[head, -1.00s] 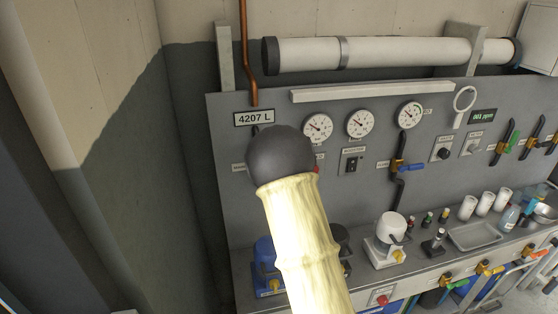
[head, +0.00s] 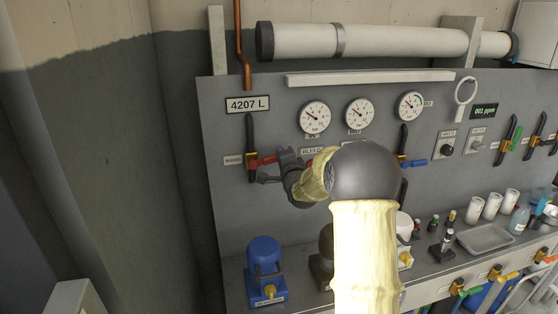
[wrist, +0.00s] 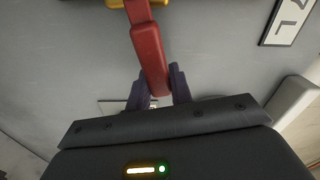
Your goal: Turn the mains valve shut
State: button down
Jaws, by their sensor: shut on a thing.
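The mains valve is at the left of the grey panel, under the 4207 L sign, on a black vertical pipe. Its red lever (head: 263,161) points to the right, roughly level, across the pipe. In the wrist view the red lever (wrist: 149,55) runs down from a yellow-brass valve body (wrist: 125,3) to between my fingers. My gripper (head: 277,167) is shut on the lever's free end, with one dark finger on each side in the wrist view (wrist: 162,92). The grip is partly hidden in the head view.
The 4207 L sign (head: 248,104) and several gauges (head: 314,117) are above and right. A blue pump-like device (head: 264,258) stands on the bench below. My arm hides the panel's middle. A blue-levered valve (head: 413,163) is further right.

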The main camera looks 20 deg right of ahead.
jog(key=shift+f+m+b, duration=0.85)
jog(key=shift+f+m, duration=0.25)
jog(key=shift+m, duration=0.1)
jog(key=shift+a, duration=0.1)
jog(key=c, duration=1.2)
grip_release()
jog(key=shift+w, duration=0.15)
jog(key=shift+c, duration=0.2)
jog(key=s+a+b, duration=0.1)
jog(key=s+b, duration=0.2)
jog(key=s, duration=1.4)
jog(key=shift+s, duration=0.25)
